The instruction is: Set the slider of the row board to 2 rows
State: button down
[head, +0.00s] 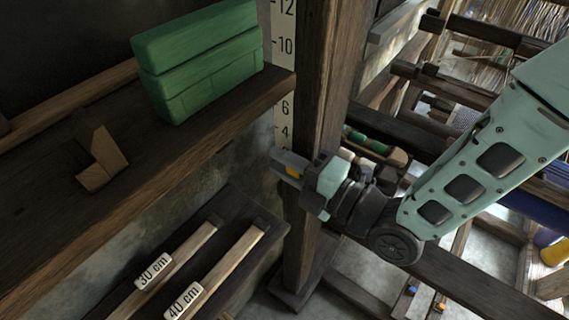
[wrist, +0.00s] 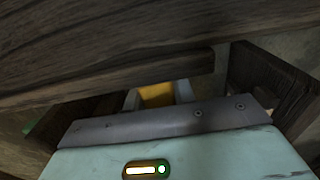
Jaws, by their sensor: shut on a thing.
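The row board (head: 282,60) is a pale upright strip with black numbers beside a dark wooden post in the head view. The 12, 10, 6 and 4 show; the shelf edge hides part between 10 and 6. My gripper (head: 283,163) is at the board's lower end, just below the 4, and covers the marks there. It is shut on the slider. A yellow piece (wrist: 157,95) shows between the fingers in the wrist view, apparently the slider. The exact mark at which the slider stands is hidden.
A shelf (head: 150,150) on the left bears stacked green blocks (head: 200,70) and a small wooden bracket (head: 98,155). Below it lie sticks tagged 30 cm (head: 153,272) and 40 cm (head: 184,301). The post (head: 322,90) stands close to my gripper; loom beams fill the right.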

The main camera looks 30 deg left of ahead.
jog(key=shift+f, duration=0.1)
jog(key=c, duration=1.2)
grip_release()
jog(key=shift+o, duration=0.2)
jog(key=s+d+p, duration=0.1)
jog(key=d+p, duration=0.2)
jog(key=d, duration=1.4)
jog(key=shift+s+d, duration=0.2)
jog(key=shift+s, duration=0.05)
